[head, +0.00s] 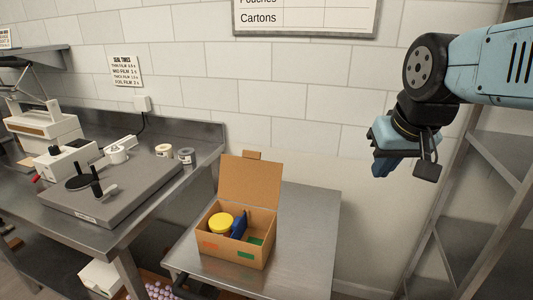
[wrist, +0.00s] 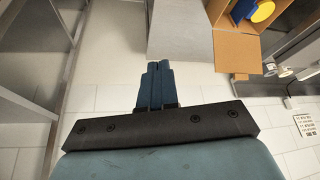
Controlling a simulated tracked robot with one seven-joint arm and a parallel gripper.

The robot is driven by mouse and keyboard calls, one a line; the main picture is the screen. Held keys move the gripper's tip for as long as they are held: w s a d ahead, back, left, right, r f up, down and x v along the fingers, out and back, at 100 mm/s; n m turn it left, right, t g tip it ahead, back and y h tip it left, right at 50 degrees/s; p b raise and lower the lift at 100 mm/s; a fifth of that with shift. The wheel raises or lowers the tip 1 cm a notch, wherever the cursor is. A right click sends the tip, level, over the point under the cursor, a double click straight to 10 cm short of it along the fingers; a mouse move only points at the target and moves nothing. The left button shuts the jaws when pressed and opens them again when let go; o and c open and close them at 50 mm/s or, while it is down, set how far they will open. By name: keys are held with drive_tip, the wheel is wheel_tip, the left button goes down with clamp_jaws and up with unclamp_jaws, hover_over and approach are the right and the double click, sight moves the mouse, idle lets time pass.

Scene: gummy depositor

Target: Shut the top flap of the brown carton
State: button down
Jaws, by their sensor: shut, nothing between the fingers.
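The brown carton (head: 229,249) stands on a low steel table in the head view. Its top flap (head: 249,181) is raised at the back, with a small tab on its upper edge. The carton is open and holds a yellow round lid (head: 221,222), a blue item (head: 239,225) and a green item. My gripper (head: 384,166) is up to the right of the carton, well above the table and apart from it. In the wrist view my gripper's blue fingers (wrist: 157,82) are together and empty, and the flap (wrist: 238,52) shows at the upper right.
The steel table (head: 308,222) has free room right of the carton. A higher steel bench (head: 127,216) at the left holds a grey device and two small jars. Metal shelving (head: 480,220) stands at the right. A tiled wall is behind.

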drive_tip(key=w+a+f+g+y, duration=0.3)
drive_tip(key=w+a+f+g, duration=0.1)
drive_tip(key=w, duration=0.4)
drive_tip(key=w+a+f+n+g+y, duration=0.1)
drive_tip(key=w+a+f+g+y, duration=0.2)
drive_tip(key=w, duration=0.6)
drive_tip(key=w+a+f+g+y, duration=0.2)
drive_tip(key=w+a+f+g, duration=0.25)
drive_tip(key=w, duration=0.35)
drive_tip(key=w+d+f+g+y, duration=0.1)
drive_tip(key=w+f+y, duration=0.3)
drive_tip(key=w+y, duration=0.3)
drive_tip(key=w+d+f+g+y, duration=0.1)
drive_tip(key=w+f+y, duration=0.3)
drive_tip(key=w, duration=0.5)
approach(255, 152)
drive_tip(key=w+a+f, duration=0.1)
drive_tip(key=w+a, duration=0.2)
drive_tip(key=shift+s+a+r, duration=0.25)
drive_tip(key=shift+s, duration=0.4)
drive_tip(key=shift+s+a+r, duration=0.25)
drive_tip(key=shift+s, duration=0.4)
drive_tip(key=shift+s+a+r, duration=0.25)
drive_tip(key=shift+s, duration=0.4)
